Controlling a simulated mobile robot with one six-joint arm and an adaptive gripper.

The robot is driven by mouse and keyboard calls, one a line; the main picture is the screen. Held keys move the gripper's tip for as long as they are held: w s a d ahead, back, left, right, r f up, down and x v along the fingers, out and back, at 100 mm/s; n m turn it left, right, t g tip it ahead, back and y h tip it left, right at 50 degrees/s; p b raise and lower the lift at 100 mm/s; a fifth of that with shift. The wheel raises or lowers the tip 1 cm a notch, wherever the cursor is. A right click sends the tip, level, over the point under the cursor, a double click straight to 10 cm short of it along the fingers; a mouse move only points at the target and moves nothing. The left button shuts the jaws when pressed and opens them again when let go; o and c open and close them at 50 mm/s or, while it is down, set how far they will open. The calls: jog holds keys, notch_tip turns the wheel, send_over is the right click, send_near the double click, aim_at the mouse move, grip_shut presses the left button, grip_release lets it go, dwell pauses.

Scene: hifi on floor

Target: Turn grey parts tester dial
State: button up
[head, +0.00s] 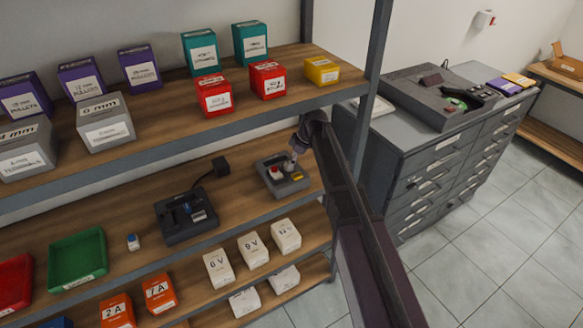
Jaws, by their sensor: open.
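The grey tester (270,187) is a small box on the middle wooden shelf, near the shelf's right end. It has a reddish part and a pale round part on its top. My gripper (289,165) reaches down over the tester's top from the upper right. Its jaws are open, with the fingertips at or just above the tester's top. The fingers cover part of that face, so I cannot tell the dial clearly or whether they touch it.
A shelf post (372,60) rises close to my arm. White boxes (252,247) stand below. A grey drawer cabinet (425,165) stands at right; floor beyond it is clear.

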jog(key=shift+b+x, duration=0.7)
jog(key=shift+x, duration=0.4)
jog(key=c, duration=1.2)
